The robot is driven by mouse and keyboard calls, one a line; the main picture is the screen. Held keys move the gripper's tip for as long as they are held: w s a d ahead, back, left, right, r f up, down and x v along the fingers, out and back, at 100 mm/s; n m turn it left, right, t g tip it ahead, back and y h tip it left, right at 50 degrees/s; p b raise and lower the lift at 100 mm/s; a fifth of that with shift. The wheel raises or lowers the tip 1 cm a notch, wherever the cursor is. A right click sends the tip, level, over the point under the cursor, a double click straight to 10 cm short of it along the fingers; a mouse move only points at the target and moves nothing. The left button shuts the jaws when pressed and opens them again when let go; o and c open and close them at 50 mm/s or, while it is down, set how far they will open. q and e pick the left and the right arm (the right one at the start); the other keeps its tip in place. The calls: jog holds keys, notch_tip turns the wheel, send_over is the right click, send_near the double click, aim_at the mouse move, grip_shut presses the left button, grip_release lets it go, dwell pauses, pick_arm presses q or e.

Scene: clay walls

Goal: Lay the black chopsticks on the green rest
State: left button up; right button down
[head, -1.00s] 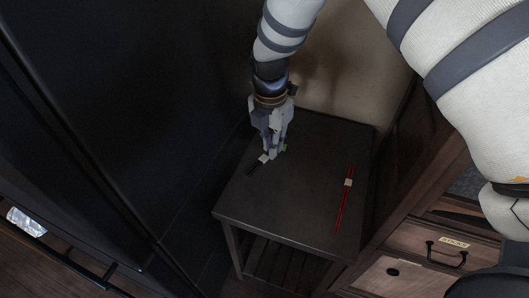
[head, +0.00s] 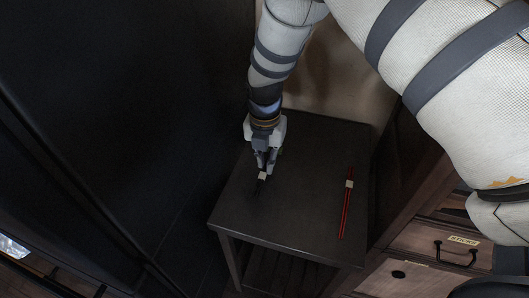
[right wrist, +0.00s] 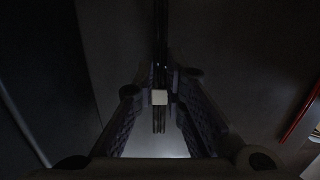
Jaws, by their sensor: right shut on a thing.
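My right gripper (head: 265,170) is shut on the black chopsticks (head: 260,187) at the left of the small dark table. A pale band (head: 262,177) around the chopsticks shows just below the fingertips. In the right wrist view the black chopsticks (right wrist: 160,45) run between the two fingers, with the pale band (right wrist: 159,97) there too. I cannot tell whether they touch the tabletop. Only a small sliver of green (head: 281,152) shows beside the gripper, likely the green rest; my gripper hides most of it. My left gripper is not in view.
Red chopsticks (head: 345,208) with a pale band lie on the right part of the table (head: 300,225). A tall dark panel stands at the left. Wooden drawers (head: 440,243), one labelled, stand at the right. The table's middle and front are clear.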

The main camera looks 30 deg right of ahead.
jog(key=shift+f, duration=0.35)
jog(key=c, duration=1.6)
grip_release()
jog(key=shift+o, duration=0.2)
jog(key=shift+r, duration=0.15)
notch_tip(320, 180, up, 12)
jog(key=shift+s+a, duration=0.25)
jog(key=shift+a, duration=0.05)
